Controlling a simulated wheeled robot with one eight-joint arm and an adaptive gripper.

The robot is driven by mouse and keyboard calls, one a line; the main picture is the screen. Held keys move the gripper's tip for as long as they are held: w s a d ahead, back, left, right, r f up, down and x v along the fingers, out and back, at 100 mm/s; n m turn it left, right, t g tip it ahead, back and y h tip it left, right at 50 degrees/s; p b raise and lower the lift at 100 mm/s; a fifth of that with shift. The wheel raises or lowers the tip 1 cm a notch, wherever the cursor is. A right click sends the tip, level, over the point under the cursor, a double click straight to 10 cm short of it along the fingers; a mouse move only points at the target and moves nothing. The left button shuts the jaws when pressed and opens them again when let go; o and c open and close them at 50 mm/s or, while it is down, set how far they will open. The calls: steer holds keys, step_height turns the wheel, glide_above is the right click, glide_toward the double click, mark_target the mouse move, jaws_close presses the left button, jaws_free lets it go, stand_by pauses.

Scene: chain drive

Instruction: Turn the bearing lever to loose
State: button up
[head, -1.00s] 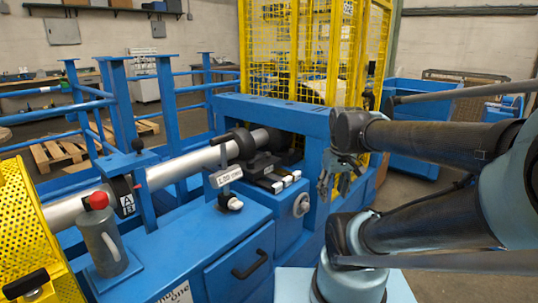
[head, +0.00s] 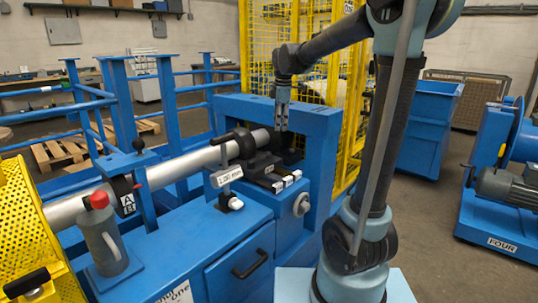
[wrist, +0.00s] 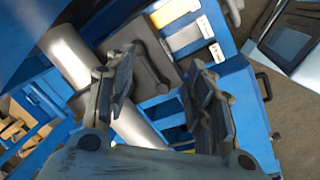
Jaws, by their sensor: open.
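A dark bearing block (head: 258,163) holds the end of the silver shaft (head: 185,165) inside the blue frame. In the wrist view, its dark body (wrist: 150,62) lies behind and between my fingers. Small pale-ended pieces (head: 287,180) stick out at the block's front; they also show in the wrist view (wrist: 206,26). I cannot tell which part is the bearing lever. My gripper (head: 282,122) points down over the shaft end, just inside the frame opening. Its two fingers are apart in the wrist view (wrist: 160,80), with nothing visibly gripped.
The blue frame (head: 318,125) surrounds the gripper's area, with a yellow mesh guard (head: 262,60) behind. A blue bin (head: 425,125) is at right.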

steer(key=w+a+n, duration=0.2)
steer(key=w+a, duration=0.2)
glide_toward(268, 152)
steer(key=f, duration=0.3)
steer(key=w+f, duration=0.1)
steer(key=f, duration=0.2)
steer(key=w+f, duration=0.1)
steer(key=f, duration=0.2)
steer(key=shift+w+a+f, duration=0.15)
steer(key=shift+a+f, duration=0.05)
steer(key=shift+f, duration=0.15)
steer(key=shift+c, duration=0.6)
